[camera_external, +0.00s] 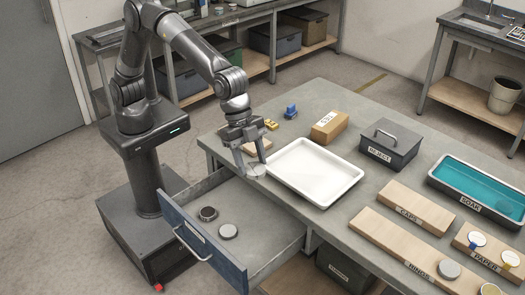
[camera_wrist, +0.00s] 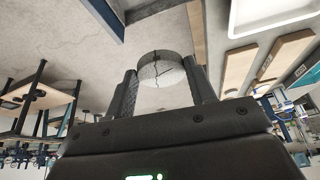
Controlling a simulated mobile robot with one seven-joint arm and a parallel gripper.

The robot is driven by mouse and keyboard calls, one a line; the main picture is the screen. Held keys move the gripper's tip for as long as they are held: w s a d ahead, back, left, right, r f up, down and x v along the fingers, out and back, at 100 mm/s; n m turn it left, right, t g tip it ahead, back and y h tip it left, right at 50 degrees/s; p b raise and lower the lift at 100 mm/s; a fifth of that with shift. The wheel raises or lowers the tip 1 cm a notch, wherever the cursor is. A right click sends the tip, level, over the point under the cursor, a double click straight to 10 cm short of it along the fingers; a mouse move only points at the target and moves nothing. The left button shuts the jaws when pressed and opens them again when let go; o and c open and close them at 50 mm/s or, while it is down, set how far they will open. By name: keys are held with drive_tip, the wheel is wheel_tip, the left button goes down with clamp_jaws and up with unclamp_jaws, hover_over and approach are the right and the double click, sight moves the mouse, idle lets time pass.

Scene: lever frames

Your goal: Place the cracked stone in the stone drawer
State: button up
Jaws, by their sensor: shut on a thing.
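My gripper (camera_external: 254,164) is shut on the cracked stone, a pale grey round disc (camera_external: 257,171). In the wrist view the stone (camera_wrist: 162,69) sits between the two fingers of my gripper (camera_wrist: 163,82), and a dark crack runs across its face. The stone is held up near the table edge, at the back end of the open drawer in the picture. The drawer (camera_external: 203,243) has a blue front with a handle and a label too small to read.
A white tray (camera_external: 315,198) stands just right of my gripper. Beyond it are a cardboard box (camera_external: 329,126), a grey REJECT box (camera_external: 391,146) and a teal SOAK basin (camera_external: 480,184). Wooden boards (camera_external: 416,207) lie at the right. Small yellow and blue items (camera_external: 291,112) sit behind.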

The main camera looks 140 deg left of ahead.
sight(250, 252)
drive_tip(key=f, duration=1.1)
drive_tip(key=d+f, duration=0.1)
drive_tip(key=f, duration=1)
drive_tip(key=d+f, duration=0.1)
drive_tip(key=f, duration=1)
drive_tip(key=shift+s+d+f, duration=0.1)
drive_tip(key=o, duration=0.5)
drive_tip(key=shift+f, duration=0.15)
drive_tip(key=o, duration=0.5)
